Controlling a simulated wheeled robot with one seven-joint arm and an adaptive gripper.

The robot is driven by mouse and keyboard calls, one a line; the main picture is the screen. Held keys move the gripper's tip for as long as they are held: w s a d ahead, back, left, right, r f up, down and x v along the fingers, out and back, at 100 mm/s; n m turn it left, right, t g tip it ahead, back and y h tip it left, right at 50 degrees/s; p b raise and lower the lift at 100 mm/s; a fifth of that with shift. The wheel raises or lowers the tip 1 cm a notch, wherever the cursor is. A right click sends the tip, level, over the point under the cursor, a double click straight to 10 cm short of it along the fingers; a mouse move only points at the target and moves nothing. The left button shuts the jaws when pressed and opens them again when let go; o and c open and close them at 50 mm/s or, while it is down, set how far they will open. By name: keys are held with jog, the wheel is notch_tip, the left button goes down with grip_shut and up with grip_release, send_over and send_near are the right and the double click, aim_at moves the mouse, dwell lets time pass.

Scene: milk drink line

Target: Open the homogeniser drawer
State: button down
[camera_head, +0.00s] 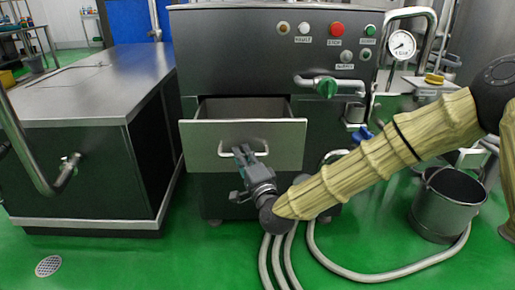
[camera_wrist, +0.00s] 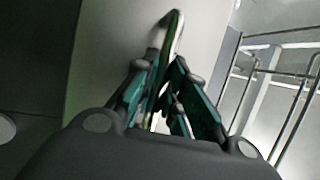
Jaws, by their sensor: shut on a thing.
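The homogeniser (camera_head: 275,75) is a dark metal cabinet with a control panel. Its drawer (camera_head: 205,138) has a light grey front and stands pulled out, with the hollow inside showing above the front and no contents visible. My gripper (camera_head: 243,152) is in front of the drawer and shut on the bar handle (camera_head: 225,154). In the wrist view the fingers (camera_wrist: 166,95) close around the handle (camera_wrist: 174,30), which runs up between them against the pale drawer front. The fingertips partly hide the middle of the handle.
A steel-topped cabinet (camera_head: 80,85) stands close on the left. A bucket (camera_head: 447,205) stands on the green floor at the right. Hoses (camera_head: 280,262) run along the floor below my arm. Open floor (camera_head: 150,262) lies at the front left.

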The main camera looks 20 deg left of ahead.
jog(key=shift+s, duration=0.2)
jog(key=c, duration=1.7)
grip_release()
jog(key=shift+d, duration=0.15)
jog(key=v, duration=1.2)
jog(key=shift+f, duration=0.15)
